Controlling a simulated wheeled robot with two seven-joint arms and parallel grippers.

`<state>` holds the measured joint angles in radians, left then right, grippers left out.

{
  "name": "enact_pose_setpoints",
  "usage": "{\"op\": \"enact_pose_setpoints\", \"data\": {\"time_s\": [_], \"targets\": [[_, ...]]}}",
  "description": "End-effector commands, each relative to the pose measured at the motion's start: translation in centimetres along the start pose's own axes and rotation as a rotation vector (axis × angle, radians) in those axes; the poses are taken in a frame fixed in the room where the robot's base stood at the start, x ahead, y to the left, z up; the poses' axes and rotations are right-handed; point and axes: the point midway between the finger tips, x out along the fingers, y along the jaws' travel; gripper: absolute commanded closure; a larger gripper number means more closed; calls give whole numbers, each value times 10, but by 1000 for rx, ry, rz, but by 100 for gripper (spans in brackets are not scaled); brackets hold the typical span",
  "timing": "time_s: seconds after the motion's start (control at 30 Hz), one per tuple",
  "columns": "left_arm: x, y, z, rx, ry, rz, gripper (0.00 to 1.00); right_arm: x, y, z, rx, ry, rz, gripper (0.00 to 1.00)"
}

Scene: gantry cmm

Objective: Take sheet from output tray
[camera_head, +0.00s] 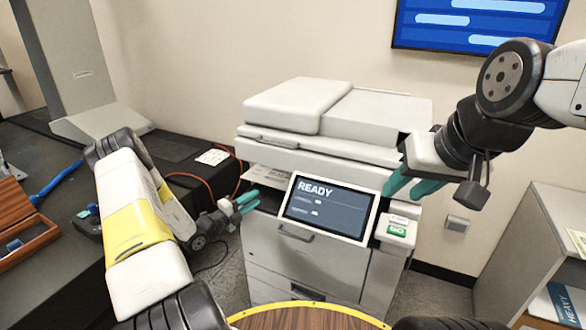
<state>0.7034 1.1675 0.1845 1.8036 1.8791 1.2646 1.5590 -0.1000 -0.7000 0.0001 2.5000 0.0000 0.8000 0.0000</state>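The white printer (335,150) stands in the middle, with a screen (328,207) reading READY. Its output tray (268,176) is the recess left of the screen, under the scanner part. A pale flat surface shows inside; I cannot tell whether it is a sheet or the tray floor. My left gripper (246,201) is just in front of and below the recess, its teal fingers slightly apart, with nothing seen between them. My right gripper (412,187) hangs right of the screen, above the green GO button (397,230), with its teal fingers apart and empty.
A dark bench (60,155) on the left holds a wooden box (22,225), a blue tool and an orange cable. A grey cabinet (535,230) stands at the right. A round wooden surface with a yellow rim (308,304) is at the bottom. A blue wall display (475,22) hangs above.

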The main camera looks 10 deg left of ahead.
Motion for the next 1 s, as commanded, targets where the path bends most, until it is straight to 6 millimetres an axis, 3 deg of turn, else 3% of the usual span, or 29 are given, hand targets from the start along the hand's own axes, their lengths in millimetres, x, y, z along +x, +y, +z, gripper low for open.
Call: {"op": "enact_pose_setpoints", "data": {"time_s": [0.5, 0.77, 0.8, 0.93, 1.0], "targets": [[66, -6, 4, 6, 6, 1, 72, 0, 0, 0, 0, 0, 0, 64], [70, -7, 5, 6, 5, 1, 72, 0, 0, 0, 0, 0, 0, 64], [70, -7, 5, 6, 5, 1, 74, 0, 0, 0, 0, 0, 0, 64], [70, -7, 5, 6, 5, 1, 100, 0, 0, 0, 0, 0, 0, 64], [70, -7, 5, 6, 5, 1, 100, 0, 0, 0, 0, 0, 0, 64]]}}
